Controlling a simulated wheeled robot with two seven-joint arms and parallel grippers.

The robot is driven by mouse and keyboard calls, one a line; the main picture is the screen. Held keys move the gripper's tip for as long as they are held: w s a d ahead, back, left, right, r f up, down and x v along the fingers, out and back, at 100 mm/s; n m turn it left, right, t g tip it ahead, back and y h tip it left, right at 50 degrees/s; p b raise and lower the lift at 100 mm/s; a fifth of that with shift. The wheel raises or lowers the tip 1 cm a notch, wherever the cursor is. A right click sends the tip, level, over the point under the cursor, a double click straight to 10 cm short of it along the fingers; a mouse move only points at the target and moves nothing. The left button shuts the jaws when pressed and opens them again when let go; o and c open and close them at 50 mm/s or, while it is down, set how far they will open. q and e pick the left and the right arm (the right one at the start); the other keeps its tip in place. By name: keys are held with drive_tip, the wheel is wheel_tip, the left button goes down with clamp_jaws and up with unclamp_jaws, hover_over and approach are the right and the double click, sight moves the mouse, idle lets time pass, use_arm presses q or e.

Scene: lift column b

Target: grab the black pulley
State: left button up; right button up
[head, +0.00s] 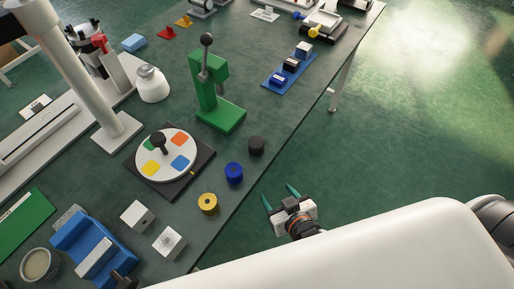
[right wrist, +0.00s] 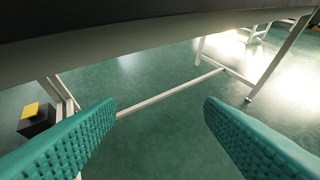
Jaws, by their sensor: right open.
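The black pulley (head: 256,145) sits on the dark table near its right edge, in the head view. A blue pulley (head: 233,172) and a yellow pulley (head: 208,203) stand in a row with it, toward the lower left. My right gripper (head: 280,197) is off the table's edge, to the lower right of the black pulley, apart from it. In the right wrist view its two teal fingers (right wrist: 160,130) are wide apart with nothing between them. The pulleys do not show in that view. My left gripper is not clearly in view.
The table's underside edge (right wrist: 150,30) crosses the top of the right wrist view. A green press (head: 215,95) stands behind the black pulley. A turntable with coloured squares (head: 140,160) lies left of the pulleys. White blocks (head: 138,216) sit nearer.

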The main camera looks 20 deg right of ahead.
sight(259, 150)
drive_tip(key=shift+a+r+t, duration=0.5)
drive_tip(key=shift+r+t, duration=2.1)
drive_tip(key=shift+r, duration=2.55)
drive_tip(key=w, duration=0.6)
drive_tip(key=shift+w+a+f, duration=0.2)
drive_tip(key=shift+w+a, duration=0.05)
drive_tip(key=shift+w, duration=0.15)
drive_tip(key=w, duration=0.3)
drive_tip(key=w+a, duration=0.1)
drive_tip(key=w, duration=0.1)
drive_tip(key=shift+f, duration=0.1)
drive_tip(key=c, duration=1.1)
